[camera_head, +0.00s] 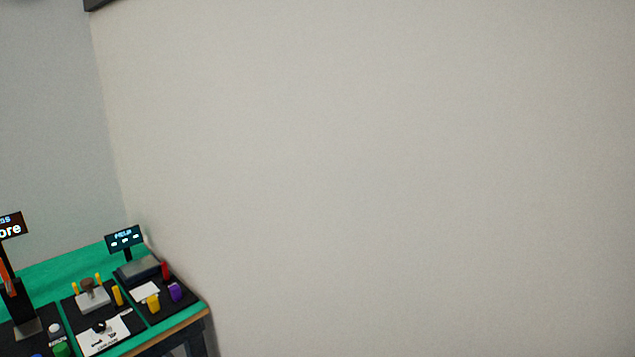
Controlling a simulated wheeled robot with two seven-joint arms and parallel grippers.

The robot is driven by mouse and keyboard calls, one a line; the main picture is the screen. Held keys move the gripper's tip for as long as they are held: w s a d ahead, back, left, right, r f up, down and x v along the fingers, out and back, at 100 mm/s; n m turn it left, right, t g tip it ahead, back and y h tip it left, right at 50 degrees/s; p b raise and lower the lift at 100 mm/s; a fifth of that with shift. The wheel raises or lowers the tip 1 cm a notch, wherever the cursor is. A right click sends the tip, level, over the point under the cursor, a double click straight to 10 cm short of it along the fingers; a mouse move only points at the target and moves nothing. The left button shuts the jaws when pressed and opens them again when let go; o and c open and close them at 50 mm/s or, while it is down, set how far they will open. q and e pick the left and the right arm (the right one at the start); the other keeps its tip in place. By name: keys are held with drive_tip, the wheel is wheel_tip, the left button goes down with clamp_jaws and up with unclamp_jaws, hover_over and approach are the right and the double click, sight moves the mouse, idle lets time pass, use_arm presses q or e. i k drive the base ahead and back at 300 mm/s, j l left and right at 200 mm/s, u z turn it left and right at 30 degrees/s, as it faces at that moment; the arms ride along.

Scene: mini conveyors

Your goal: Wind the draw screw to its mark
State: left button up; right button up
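I cannot make out a draw screw or its mark in the head view. A bench (195,313) with a green top and wooden front edge stands at the lower left, cut off by the picture's left and bottom edges. A grey block with a brown knob (92,297) sits on a black panel there, with yellow pegs around it. A dark knob on a white printed plate (104,336) lies in front of it. Neither of my grippers is in view.
A small display (124,240) stands at the bench's back right, near a purple piece (176,292) and a yellow piece (153,302). A taller sign (11,226) is at the left edge. A bare wall (380,170) fills most of the view.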

sight(99, 327)
drive_tip(key=u, duration=1.3)
